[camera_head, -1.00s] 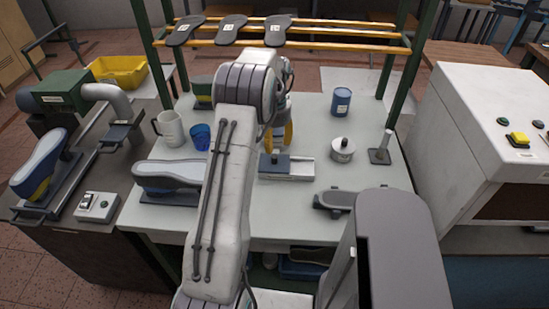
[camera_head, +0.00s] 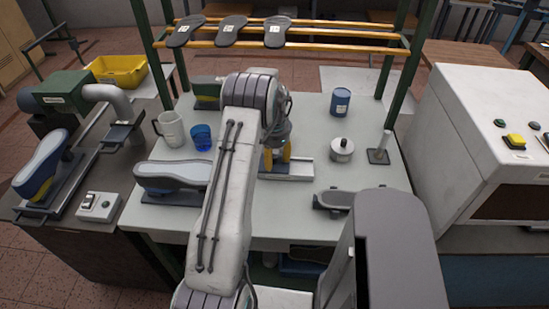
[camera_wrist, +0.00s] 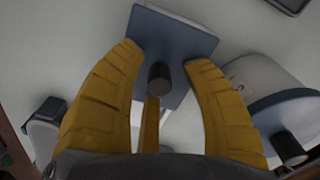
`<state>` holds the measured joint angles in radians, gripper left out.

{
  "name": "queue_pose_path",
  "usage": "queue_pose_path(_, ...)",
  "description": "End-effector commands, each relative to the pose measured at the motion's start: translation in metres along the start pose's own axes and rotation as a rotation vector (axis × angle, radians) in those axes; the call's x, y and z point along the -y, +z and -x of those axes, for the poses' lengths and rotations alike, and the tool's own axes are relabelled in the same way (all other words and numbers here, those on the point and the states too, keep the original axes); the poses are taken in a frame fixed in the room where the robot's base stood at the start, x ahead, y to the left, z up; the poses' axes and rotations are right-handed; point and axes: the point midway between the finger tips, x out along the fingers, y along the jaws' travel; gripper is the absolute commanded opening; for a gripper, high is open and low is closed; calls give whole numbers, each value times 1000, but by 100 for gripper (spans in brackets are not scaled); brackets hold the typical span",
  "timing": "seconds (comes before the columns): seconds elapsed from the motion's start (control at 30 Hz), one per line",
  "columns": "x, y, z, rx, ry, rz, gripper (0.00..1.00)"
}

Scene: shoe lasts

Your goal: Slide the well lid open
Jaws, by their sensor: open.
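The well lid is a flat blue-grey plate (camera_wrist: 180,38) with a short dark round knob (camera_wrist: 158,77) standing on it. In the head view the lid (camera_head: 266,168) sits at the left part of a pale, low well block (camera_head: 300,170) and is mostly hidden by my gripper. My gripper (camera_head: 277,160) points down over the lid. In the wrist view my gripper's (camera_wrist: 165,75) yellow fingers are spread on both sides of the knob, with gaps to it. A narrow yellow strip shows below the knob.
On the table stand a silver lidded pot (camera_head: 342,149), a blue can (camera_head: 340,101), a post on a dark base (camera_head: 379,152), a blue cup (camera_head: 201,137), a pale mug (camera_head: 170,128) and a shoe last (camera_head: 172,175). A dark bracket (camera_head: 335,200) lies at front right.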

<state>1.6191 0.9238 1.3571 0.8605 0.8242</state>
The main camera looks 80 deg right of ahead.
Motion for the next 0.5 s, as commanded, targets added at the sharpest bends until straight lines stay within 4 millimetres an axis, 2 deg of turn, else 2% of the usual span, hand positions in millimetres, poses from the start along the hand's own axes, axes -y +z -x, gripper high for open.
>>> queue_pose_path(0.13,0,0,0,0,0,0,45)
queue_pose_path(0.17,0,0,0,0,0,0,48)
queue_pose_path(0.5,0,0,0,0,0,0,17)
